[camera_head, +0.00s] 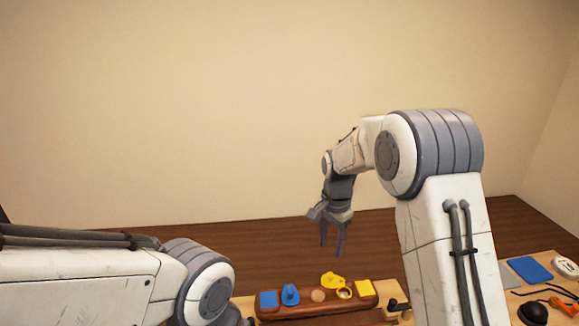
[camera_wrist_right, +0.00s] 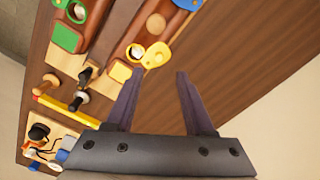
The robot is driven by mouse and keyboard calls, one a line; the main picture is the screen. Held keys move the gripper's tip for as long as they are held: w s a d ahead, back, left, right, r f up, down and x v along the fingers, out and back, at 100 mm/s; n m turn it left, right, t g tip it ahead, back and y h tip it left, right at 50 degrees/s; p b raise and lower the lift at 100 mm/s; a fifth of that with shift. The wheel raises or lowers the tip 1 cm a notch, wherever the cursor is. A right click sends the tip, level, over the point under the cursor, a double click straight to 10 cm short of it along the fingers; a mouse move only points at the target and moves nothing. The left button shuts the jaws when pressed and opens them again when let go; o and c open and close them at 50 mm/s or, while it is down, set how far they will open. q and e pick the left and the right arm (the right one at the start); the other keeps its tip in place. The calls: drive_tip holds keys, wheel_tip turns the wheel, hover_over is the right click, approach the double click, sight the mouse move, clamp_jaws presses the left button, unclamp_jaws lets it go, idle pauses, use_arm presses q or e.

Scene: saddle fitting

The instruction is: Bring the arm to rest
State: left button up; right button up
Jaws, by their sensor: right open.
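My right arm (camera_head: 440,230) rises on the right of the head view and bends over to the left. Its gripper (camera_head: 332,252) hangs fingers-down beyond the brown block on the table. In the right wrist view the gripper (camera_wrist_right: 155,88) has its two dark fingers spread apart with nothing between them. My left arm (camera_head: 90,285) comes in low from the left; its gripper is not visible.
A brown block (camera_head: 318,309) on the table carries blue and yellow pieces, including a yellow piece with a ring (camera_head: 333,281). A blue pad (camera_head: 530,269), a white device (camera_head: 565,267) and a black round object (camera_head: 533,312) lie at the right. Space around the right gripper looks free.

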drive_tip(key=s+a+r+n, duration=0.3)
drive_tip(key=s+a+n, duration=0.25)
drive_tip(key=s, duration=0.35)
drive_tip(key=s+a+r+n, duration=0.4)
drive_tip(key=s+a+n, duration=0.15)
drive_tip(key=s, duration=0.35)
drive_tip(key=s+f+n+y, duration=0.1)
drive_tip(key=s+n, duration=0.6)
drive_tip(key=s, duration=0.7)
drive_tip(key=shift+s+a+f, duration=0.15)
drive_tip(key=shift+s+a, duration=0.05)
drive_tip(key=shift+s, duration=0.1)
